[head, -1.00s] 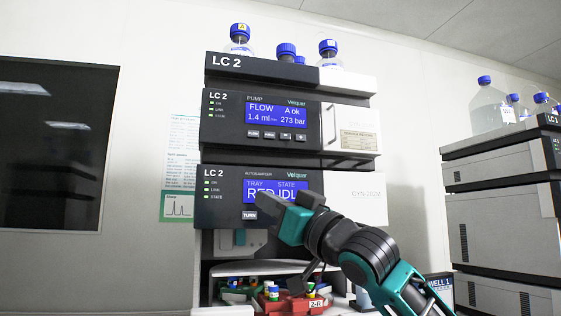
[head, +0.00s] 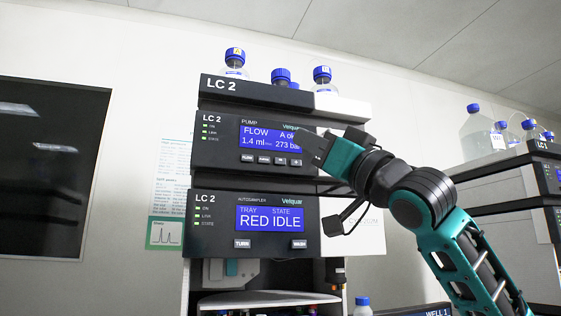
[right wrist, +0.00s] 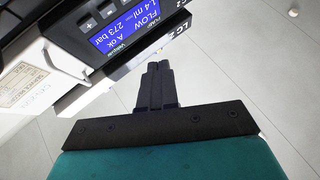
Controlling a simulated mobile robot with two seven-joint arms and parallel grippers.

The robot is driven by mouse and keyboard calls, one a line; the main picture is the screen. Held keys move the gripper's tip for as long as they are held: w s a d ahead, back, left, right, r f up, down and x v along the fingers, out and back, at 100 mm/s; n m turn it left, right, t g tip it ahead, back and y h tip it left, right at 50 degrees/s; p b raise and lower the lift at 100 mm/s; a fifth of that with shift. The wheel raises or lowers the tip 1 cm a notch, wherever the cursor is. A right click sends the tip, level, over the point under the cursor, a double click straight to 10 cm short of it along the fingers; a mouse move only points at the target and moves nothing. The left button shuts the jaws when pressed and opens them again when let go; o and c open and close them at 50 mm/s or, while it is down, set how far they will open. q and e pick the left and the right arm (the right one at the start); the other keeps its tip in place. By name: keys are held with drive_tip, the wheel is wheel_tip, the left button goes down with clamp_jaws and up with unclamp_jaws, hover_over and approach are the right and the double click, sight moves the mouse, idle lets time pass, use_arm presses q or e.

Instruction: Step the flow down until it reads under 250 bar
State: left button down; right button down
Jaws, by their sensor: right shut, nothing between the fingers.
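The LC 2 pump module (head: 222,140) has a blue display (head: 268,138) reading FLOW 1.4 ml and 273 bar; its right edge is partly covered by my gripper. Below it is a row of small buttons, with the minus button (head: 280,160) left of the plus button (head: 295,162). My right gripper (head: 316,150) is shut and empty, in front of the pump's right part, just right of the buttons. In the right wrist view its closed fingers (right wrist: 157,84) appear apart from the display (right wrist: 122,28) and plus button (right wrist: 89,25). My left gripper is out of view.
Below the pump, the autosampler (head: 215,225) shows RED IDLE, with TURN and WASH buttons. Blue-capped bottles (head: 322,78) stand on top of the stack. Another instrument stack (head: 500,190) stands at the right. A dark window (head: 50,165) is on the left wall.

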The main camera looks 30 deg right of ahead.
sight(290, 159)
drive_tip(key=w+p, duration=0.1)
drive_tip(key=w, duration=0.1)
drive_tip(key=w+d+p, duration=0.1)
drive_tip(key=w, duration=0.2)
drive_tip(key=w+d+p, duration=0.1)
drive_tip(key=w, duration=0.2)
drive_tip(key=shift+w, duration=0.25)
idle(0.4)
idle(1.3)
drive_tip(key=shift+w, duration=0.1)
drive_tip(key=shift+w, duration=0.15)
drive_tip(key=shift+w+d+p, duration=0.1)
drive_tip(key=shift+w+p, duration=0.05)
drive_tip(key=shift+p, duration=0.2)
